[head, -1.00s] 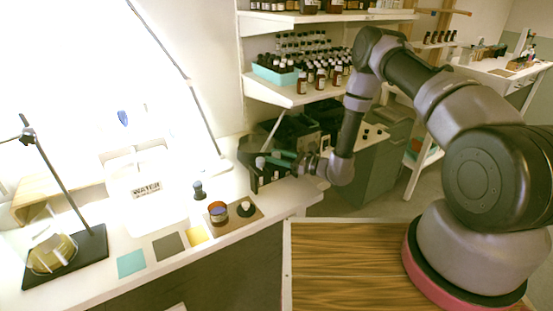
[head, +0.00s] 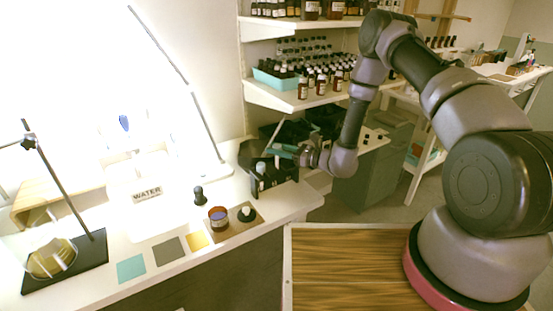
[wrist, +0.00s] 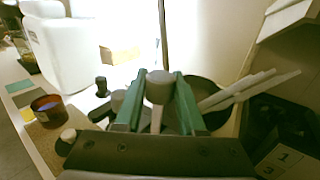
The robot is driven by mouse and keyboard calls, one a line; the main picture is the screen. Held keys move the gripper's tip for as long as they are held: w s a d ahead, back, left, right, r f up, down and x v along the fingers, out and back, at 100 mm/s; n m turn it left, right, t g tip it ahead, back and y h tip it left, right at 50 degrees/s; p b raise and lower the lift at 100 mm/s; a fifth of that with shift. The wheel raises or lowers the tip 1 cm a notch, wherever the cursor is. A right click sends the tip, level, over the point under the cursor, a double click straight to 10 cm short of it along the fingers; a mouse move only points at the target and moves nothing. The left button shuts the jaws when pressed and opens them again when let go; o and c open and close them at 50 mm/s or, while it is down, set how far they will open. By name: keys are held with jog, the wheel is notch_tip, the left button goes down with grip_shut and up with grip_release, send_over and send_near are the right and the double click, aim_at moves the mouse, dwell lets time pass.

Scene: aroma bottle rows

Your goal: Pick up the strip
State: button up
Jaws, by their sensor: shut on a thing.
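My gripper (head: 272,149) has green fingers and hangs over the black rack (head: 282,184) on the bench's right part. In the wrist view the fingers (wrist: 156,100) are shut on a narrow pale strip (wrist: 156,122), seen nearly end-on and partly hidden by the gripper body. A grey round cap (wrist: 159,84) shows just beyond the fingertips; I cannot tell whether it touches the strip. Several other white strips (wrist: 245,88) fan out to the right from a dark round holder (wrist: 208,95).
A shelf (head: 285,97) full of bottles is above the gripper. Coloured squares lie at the bench front.

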notch_tip(320, 180, up, 13)
jog(key=shift+f, duration=0.15)
dwell(1.5)
